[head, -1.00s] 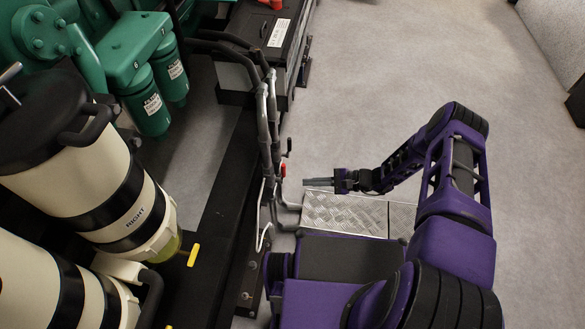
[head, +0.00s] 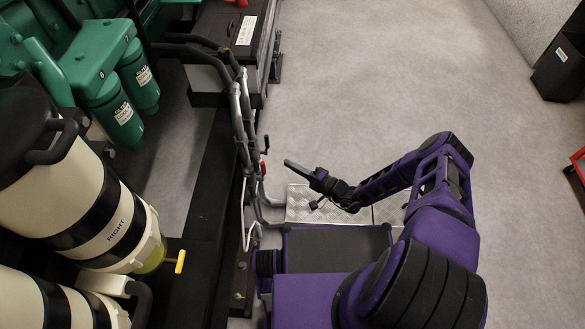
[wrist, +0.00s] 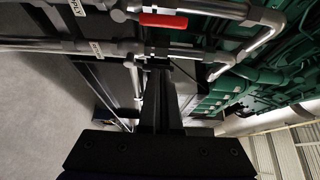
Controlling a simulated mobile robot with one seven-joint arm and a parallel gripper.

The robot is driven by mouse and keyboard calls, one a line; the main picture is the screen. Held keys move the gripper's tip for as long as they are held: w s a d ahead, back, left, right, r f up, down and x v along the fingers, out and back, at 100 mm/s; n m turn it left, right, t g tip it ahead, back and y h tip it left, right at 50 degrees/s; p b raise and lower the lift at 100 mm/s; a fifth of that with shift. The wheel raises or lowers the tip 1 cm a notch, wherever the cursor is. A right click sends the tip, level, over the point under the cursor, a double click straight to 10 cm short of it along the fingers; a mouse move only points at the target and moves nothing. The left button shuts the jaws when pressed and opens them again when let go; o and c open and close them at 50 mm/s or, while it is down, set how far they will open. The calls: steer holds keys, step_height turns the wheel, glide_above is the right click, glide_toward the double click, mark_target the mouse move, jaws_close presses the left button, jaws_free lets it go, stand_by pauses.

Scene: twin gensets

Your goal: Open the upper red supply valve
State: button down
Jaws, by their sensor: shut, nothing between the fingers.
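The red valve handle (wrist: 163,19) shows in the wrist view near the top, lying roughly along a grey pipe (wrist: 205,8). A "SUPPLY" label is on the pipework at its left. In the head view a small red handle (head: 263,168) sits on the pipe bundle; I cannot tell for certain that it is the upper one. My gripper (head: 287,163) is just right of that handle, apart from it in the picture. In the wrist view my gripper (wrist: 158,72) is shut and empty, with its tips below the red handle and near a lower pipe.
Grey pipes (head: 238,110) run along the black genset frame. Cream filter canisters (head: 85,205) and green engine parts (head: 110,75) stand at left. A metal tread plate (head: 300,205) lies under my arm.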

mark_target(263, 171)
steer(key=a, duration=0.6)
steer(key=shift+a, duration=0.3)
steer(key=shift+s+a, duration=0.1)
steer(key=shift+s, duration=0.45)
